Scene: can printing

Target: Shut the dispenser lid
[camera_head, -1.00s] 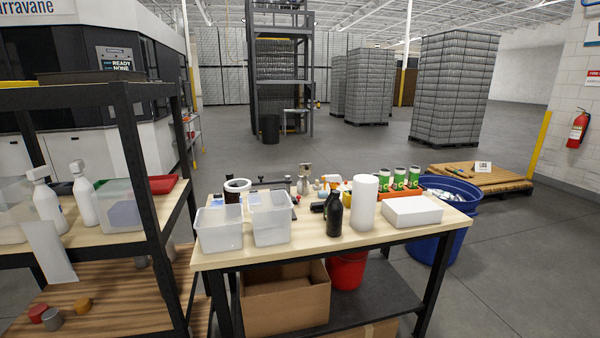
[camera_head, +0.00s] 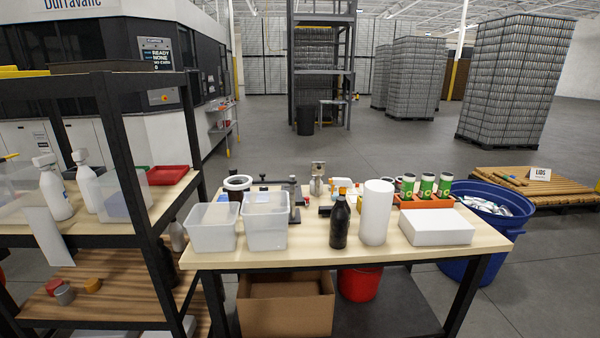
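No open lid that I can make out for certain shows in the head view, and I cannot tell surely which thing is the dispenser. A white box (camera_head: 437,226) with a plain top lies at the right end of the worktable. A white upright cylinder (camera_head: 376,212) stands to its left, beside a dark bottle (camera_head: 340,222). Neither of my grippers is in view.
The worktable (camera_head: 300,257) also holds two translucent bins (camera_head: 212,228) and an orange can tray (camera_head: 426,201). A dark-framed shelf (camera_head: 125,130) stands close at left. A blue barrel (camera_head: 490,207) and a pallet (camera_head: 535,185) stand at right. Floor beyond is open.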

